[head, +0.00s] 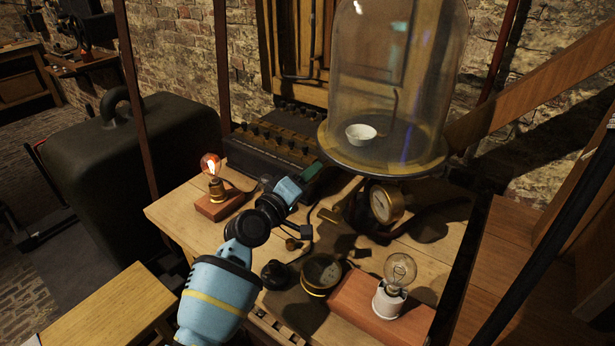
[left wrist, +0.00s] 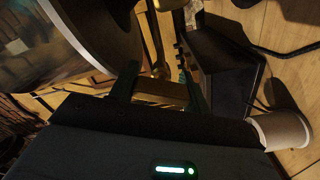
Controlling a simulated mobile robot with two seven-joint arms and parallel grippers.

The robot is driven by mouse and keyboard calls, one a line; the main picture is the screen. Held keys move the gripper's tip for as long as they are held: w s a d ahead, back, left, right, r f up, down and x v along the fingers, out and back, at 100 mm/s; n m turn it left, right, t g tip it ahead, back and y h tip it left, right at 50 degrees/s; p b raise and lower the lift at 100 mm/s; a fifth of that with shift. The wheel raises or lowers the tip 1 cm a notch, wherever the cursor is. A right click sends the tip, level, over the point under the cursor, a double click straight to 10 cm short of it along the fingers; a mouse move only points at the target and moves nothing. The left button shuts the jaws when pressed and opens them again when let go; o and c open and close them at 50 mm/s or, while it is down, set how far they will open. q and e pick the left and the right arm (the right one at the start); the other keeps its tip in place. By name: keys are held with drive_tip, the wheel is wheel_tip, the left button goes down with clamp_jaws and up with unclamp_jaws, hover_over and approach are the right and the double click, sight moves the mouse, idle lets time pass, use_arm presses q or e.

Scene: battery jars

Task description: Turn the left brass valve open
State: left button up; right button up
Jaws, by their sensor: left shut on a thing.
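My left gripper (head: 314,177) reaches in over the bench, below the left side of the glass bell jar (head: 395,90). In the left wrist view its two dark fingers (left wrist: 160,88) stand on both sides of a brass-coloured block, which I take to be the left brass valve (left wrist: 160,94). The gripper is shut on it. A thin brass stem rises past the block in that view. In the head view the gripped part is mostly hidden by the gripper and the shadow under the jar's plate. My right gripper is not in view.
A round gauge (head: 386,203) stands under the jar, which holds a white dish (head: 361,133). A lit bulb (head: 211,165) is at left and an unlit bulb (head: 400,270) at front right. A dark box with knobs (head: 268,142) stands behind the gripper.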

use_arm(q)
drive_tip(key=n+p, duration=0.1)
drive_tip(key=n, duration=0.4)
drive_tip(key=shift+f+n, duration=0.15)
drive_tip(key=shift+n, duration=0.15)
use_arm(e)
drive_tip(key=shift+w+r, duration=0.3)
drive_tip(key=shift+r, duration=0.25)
use_arm(q)
drive_tip(key=o, duration=1)
drive_tip(key=shift+c, duration=0.2)
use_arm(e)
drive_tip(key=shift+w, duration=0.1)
use_arm(q)
drive_tip(key=shift+s+a, duration=0.3)
drive_tip(key=shift+s, duration=0.05)
drive_tip(key=p+v, duration=0.1)
drive_tip(key=v, duration=0.6)
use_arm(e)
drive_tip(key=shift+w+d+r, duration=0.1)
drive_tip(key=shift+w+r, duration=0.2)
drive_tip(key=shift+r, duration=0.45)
